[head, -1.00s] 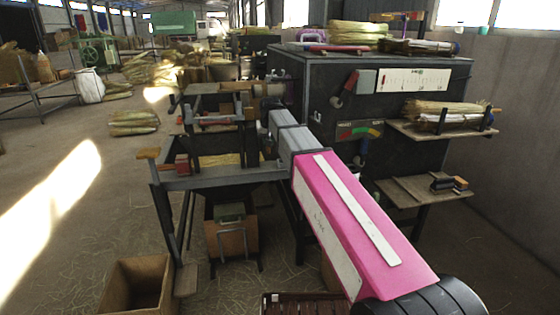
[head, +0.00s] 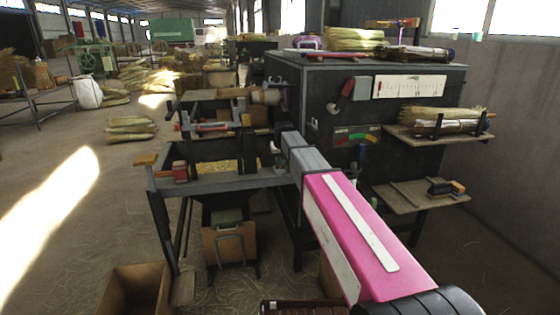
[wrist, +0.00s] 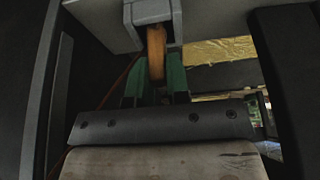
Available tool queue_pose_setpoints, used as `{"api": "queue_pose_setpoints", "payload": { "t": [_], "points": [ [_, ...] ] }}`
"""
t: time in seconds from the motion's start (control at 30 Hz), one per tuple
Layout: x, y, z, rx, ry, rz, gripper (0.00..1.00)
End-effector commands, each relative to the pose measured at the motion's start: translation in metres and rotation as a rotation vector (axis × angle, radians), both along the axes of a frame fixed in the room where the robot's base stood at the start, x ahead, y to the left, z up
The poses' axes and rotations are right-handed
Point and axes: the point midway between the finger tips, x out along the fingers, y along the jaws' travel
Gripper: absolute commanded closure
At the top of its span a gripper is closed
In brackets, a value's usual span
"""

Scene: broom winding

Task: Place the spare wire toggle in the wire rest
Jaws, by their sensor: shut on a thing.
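In the wrist view my gripper (wrist: 156,84) has green fingers closed on an orange-brown wooden piece, which looks like the spare wire toggle (wrist: 157,50). The toggle stands roughly upright, its top end close under a light grey bracket (wrist: 152,12); I cannot tell if they touch. A thin reddish line, perhaps wire, runs down to the left of the fingers. In the head view my arm reaches to the dark bench frame beside the machine, and the fingers and toggle are too small or hidden to make out. I cannot identify the wire rest with certainty.
The dark machine cabinet (head: 400,120) stands right of my arm, with a red-handled lever (head: 346,92) and a colored gauge (head: 357,136). The bench frame (head: 225,182) lies left. A cardboard box (head: 136,290) stands on the floor. In the wrist view dark frame parts stand close on both sides.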

Motion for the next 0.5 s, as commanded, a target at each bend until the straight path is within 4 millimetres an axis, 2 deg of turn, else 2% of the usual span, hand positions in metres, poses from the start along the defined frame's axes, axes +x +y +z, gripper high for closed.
{"api": "queue_pose_setpoints", "payload": {
  "t": [0.07, 0.4, 0.43, 0.5],
  "points": [
    [-0.0001, 0.0001, -0.0055, 0.0, 0.0, 0.0, 0.97],
    [-0.0002, 0.0002, -0.0081, 0.0, 0.001, 0.0, 0.97],
    [-0.0002, 0.0002, -0.0084, 0.0, 0.001, 0.0, 0.8],
    [-0.0002, 0.0002, -0.0081, 0.0, 0.0, 0.0, 0.58]
  ]
}}
